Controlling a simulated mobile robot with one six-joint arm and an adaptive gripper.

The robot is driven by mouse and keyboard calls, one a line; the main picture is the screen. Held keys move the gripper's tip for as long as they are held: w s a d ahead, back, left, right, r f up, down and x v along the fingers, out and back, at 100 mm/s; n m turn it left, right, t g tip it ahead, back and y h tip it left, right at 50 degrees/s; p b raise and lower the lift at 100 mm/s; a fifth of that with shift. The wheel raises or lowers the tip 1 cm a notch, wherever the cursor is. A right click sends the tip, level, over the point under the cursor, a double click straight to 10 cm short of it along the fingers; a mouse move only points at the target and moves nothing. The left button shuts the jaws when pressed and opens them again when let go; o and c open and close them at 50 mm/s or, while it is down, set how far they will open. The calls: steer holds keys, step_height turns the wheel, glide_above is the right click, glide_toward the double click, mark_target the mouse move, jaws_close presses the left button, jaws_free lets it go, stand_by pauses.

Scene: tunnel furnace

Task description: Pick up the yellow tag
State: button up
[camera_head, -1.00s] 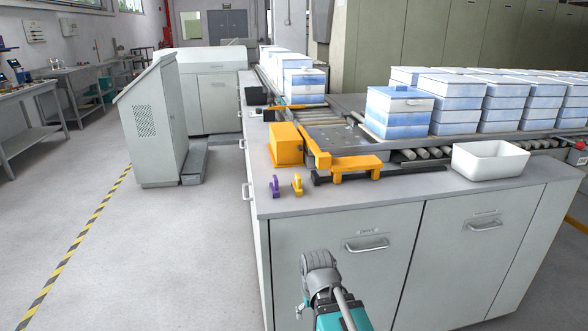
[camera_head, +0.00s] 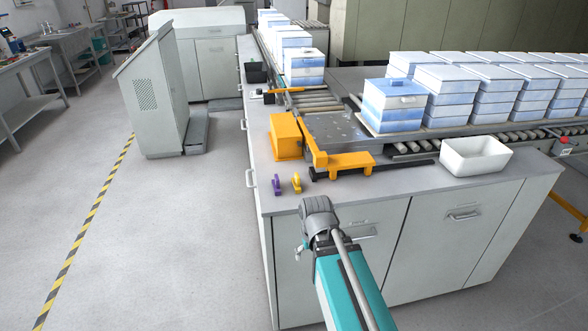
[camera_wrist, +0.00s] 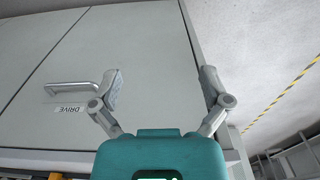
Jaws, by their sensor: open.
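The yellow tag (camera_head: 296,182) stands on the near left part of the grey counter (camera_head: 350,196) in the head view. A purple tag (camera_head: 277,185) stands just to its left. In the wrist view my gripper (camera_wrist: 162,88) is open and empty, with its fingers spread in front of the cabinet door (camera_wrist: 150,50). In the head view my arm is in front of the cabinet, below the counter's front edge, and the fingers are hard to make out there. No tag shows in the wrist view.
A yellow box (camera_head: 286,137) and a yellow bracket (camera_head: 340,162) stand behind the tags. A white bin (camera_head: 475,156) sits on the counter at right. Stacked blue-white boxes (camera_head: 394,103) line the conveyor. The floor left of the counter is open.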

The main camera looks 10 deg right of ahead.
step_height(320, 180, up, 13)
steer(key=w+d+p, duration=0.1)
steer(key=w+p, duration=0.1)
steer(key=p, duration=0.9)
step_height(320, 180, up, 8)
steer(key=n+p, duration=0.9)
steer(key=n, duration=0.9)
glide_above(297, 174)
steer(key=shift+s, duration=0.1)
steer(key=shift+b, duration=0.3)
step_height(297, 174, down, 8)
steer(key=b, duration=0.8)
steer(key=shift+f, duration=0.2)
